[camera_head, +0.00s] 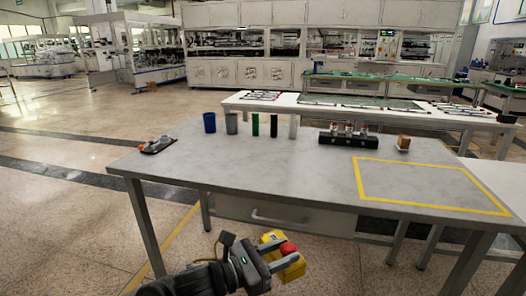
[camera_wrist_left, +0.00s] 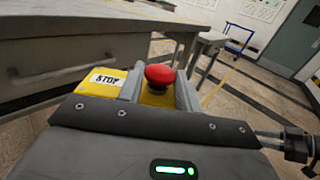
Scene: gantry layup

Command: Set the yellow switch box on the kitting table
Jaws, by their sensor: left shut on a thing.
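The yellow switch box (camera_head: 287,266) has a red mushroom button on top. My left gripper (camera_head: 283,258) is shut on it and holds it in front of the table's near edge, below the height of the top. In the left wrist view the box (camera_wrist_left: 98,88) shows a STOP label, with the red button between the fingers (camera_wrist_left: 160,88). The kitting table (camera_head: 290,165) has a grey top with a yellow taped rectangle at the right. My right gripper is in neither view.
A row of cups and cylinders (camera_head: 231,123) stands along the table's far side. A dark tray with small parts (camera_head: 157,145) lies at the left. The front and the taped area are clear.

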